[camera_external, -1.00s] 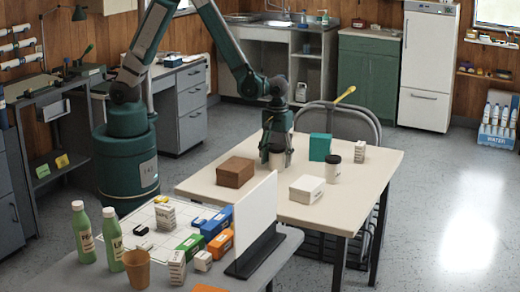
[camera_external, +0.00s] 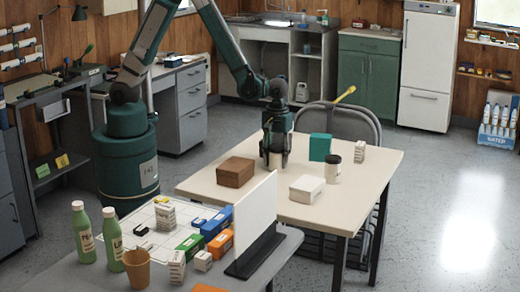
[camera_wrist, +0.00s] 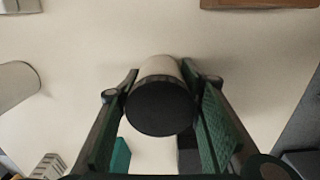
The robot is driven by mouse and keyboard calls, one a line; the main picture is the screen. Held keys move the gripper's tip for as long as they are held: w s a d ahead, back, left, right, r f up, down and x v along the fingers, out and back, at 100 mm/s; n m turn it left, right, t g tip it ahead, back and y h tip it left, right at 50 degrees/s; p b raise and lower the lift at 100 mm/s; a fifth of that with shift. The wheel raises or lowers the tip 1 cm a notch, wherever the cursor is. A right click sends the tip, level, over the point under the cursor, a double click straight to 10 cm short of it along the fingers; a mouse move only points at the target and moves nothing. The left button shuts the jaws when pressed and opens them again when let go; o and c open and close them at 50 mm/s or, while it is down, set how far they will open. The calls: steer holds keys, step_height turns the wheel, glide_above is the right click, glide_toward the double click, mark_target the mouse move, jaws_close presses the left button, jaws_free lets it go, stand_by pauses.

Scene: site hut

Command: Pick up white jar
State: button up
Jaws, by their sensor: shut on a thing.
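In the wrist view a white jar (camera_wrist: 158,67) with a black lid is between the two fingers of my gripper (camera_wrist: 163,85), which touch it on both sides. My gripper is shut on this jar. In the external view my gripper (camera_external: 275,157) points down over the middle of the cream table (camera_external: 300,217). There the fingers mostly hide the jar, and I cannot tell whether its base is off the table. A second pale jar (camera_external: 333,171) with a dark lid stands apart to the right.
A brown box (camera_external: 235,172) is left of my gripper, a white box (camera_external: 307,189) is in front to the right, and a teal box (camera_external: 320,148) is behind to the right. A small white carton (camera_external: 359,152) stands farther right. The table's front right is clear.

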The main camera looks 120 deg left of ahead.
mark_target(277, 147)
steer(key=shift+o, duration=0.2)
steer(key=shift+r, duration=0.15)
steer(key=shift+r+p, duration=1)
steer(key=shift+r, duration=3.85)
steer(key=w+a+r+p, duration=0.4)
steer(key=w+a+r, duration=0.1)
steer(key=a, duration=0.4)
steer(key=w+a+r+p, duration=0.4)
steer(key=w+a+r, duration=0.2)
steer(key=a, duration=0.3)
steer(key=shift+w+r, duration=0.15)
steer(key=shift+w, duration=0.35)
steer(key=shift+f, duration=3.15)
